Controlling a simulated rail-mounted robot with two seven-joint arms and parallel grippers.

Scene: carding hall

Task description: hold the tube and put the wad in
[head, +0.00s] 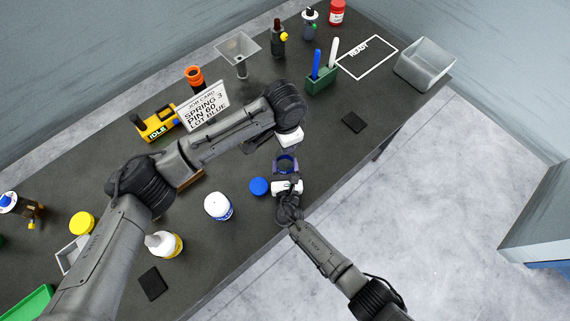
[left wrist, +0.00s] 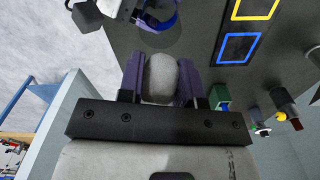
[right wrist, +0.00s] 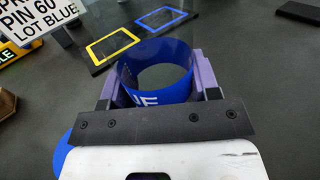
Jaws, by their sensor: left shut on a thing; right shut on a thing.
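A clear tube with a blue lettered band (right wrist: 131,72) stands open end up between the purple fingers of my right gripper (right wrist: 160,88), which is shut on it. In the head view the tube (head: 285,162) is near the table's front edge. My left gripper (left wrist: 160,62) is shut on a pale grey rounded wad (left wrist: 161,82). In the left wrist view the tube (left wrist: 158,18) and my right gripper show beyond the wad, apart from it. In the head view my left arm hides the wad and the left fingers.
A blue round lid (head: 259,186) lies left of the tube, with a white jar (head: 218,207) farther left. The job card (head: 203,106) stands behind my left arm. A green pen holder (head: 321,81) and a grey bin (head: 425,64) are toward the right. The table between tube and bin is mostly clear.

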